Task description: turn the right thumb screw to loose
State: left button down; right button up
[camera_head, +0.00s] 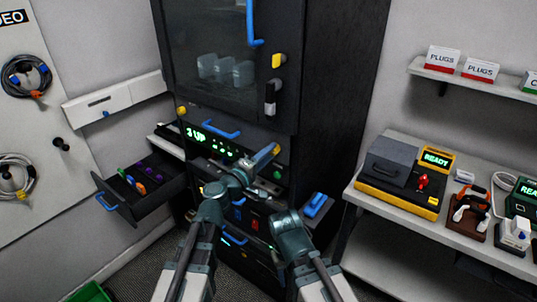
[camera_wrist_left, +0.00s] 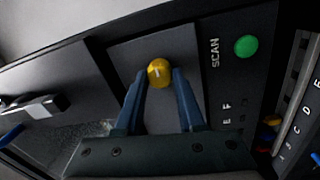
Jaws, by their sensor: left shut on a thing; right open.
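The right thumb screw (camera_wrist_left: 160,72) is a yellow round knob with a pale mark on its face, set in a dark panel. It shows only as a small yellow bit in the head view (camera_head: 276,149). My left gripper (camera_wrist_left: 159,82) is shut on it, one fingertip on each side; it also shows in the head view (camera_head: 268,156). Another yellow thumb screw (camera_head: 181,110) sits at the left of the cabinet front. My right gripper (camera_head: 289,218) is open, low in front of the cabinet; its fingertips are hard to make out.
A green button (camera_wrist_left: 246,46) marked SCAN lies right of the screw. An open drawer (camera_head: 120,199) with coloured items juts out at left. A blue handle (camera_head: 221,130) is above the green display. A bench (camera_head: 395,212) with devices stands right.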

dwell(0.5)
pick_arm(q)
jog(key=c, duration=0.5)
grip_release()
